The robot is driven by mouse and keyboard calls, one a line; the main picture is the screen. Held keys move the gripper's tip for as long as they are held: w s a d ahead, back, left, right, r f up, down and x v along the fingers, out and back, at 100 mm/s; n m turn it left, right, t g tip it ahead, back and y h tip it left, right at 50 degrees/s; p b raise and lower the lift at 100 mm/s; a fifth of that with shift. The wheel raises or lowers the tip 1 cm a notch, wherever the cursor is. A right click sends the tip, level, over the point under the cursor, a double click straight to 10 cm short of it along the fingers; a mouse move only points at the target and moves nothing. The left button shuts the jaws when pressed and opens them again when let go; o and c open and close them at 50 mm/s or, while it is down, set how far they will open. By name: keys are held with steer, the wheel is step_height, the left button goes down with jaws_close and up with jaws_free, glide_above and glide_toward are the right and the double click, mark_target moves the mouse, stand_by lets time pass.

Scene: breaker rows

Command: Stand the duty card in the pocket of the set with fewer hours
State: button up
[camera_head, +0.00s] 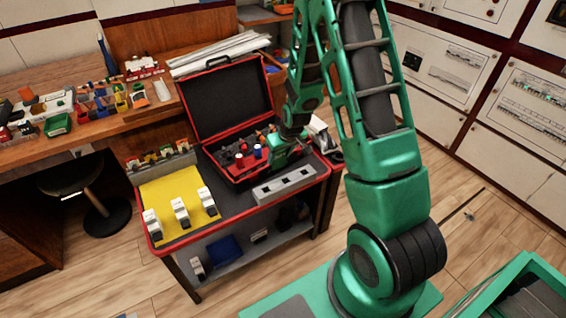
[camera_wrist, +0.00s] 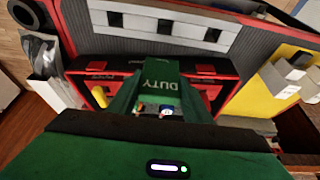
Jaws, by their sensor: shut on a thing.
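My gripper (camera_head: 288,148) is low over the open red and black toolbox (camera_head: 233,178) on the cart. In the wrist view the dark green duty card (camera_wrist: 160,80), lettered "DUTY" in white, is held between the fingers. I cannot clearly make out the card in the head view. The toolbox also shows behind the card in the wrist view (camera_wrist: 90,64). Panels with dials and displays (camera_head: 539,103) are on the wall at right. No card pocket or hours reading can be made out.
A grey rail with dark square openings (camera_head: 267,190) lies along the cart's front edge. White breakers (camera_head: 181,212) stand on a yellow mat (camera_head: 169,190) at the cart's left. A wooden bench (camera_head: 93,128) with loose parts is behind.

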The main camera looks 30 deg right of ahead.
steer(key=shift+w+d+f, duration=0.35)
steer(key=shift+d+f, duration=0.7)
steer(key=shift+f, duration=0.3)
steer(key=shift+w+d+f, duration=0.3)
steer(key=shift+d+f, duration=0.7)
steer(key=shift+f, duration=0.35)
steer(key=shift+w+d+f, duration=0.35)
steer(key=shift+d+f, duration=0.7)
steer(key=shift+f, duration=0.3)
steer(key=o, duration=1.1)
steer(key=shift+c, duration=0.2)
steer(key=v, duration=1.2)
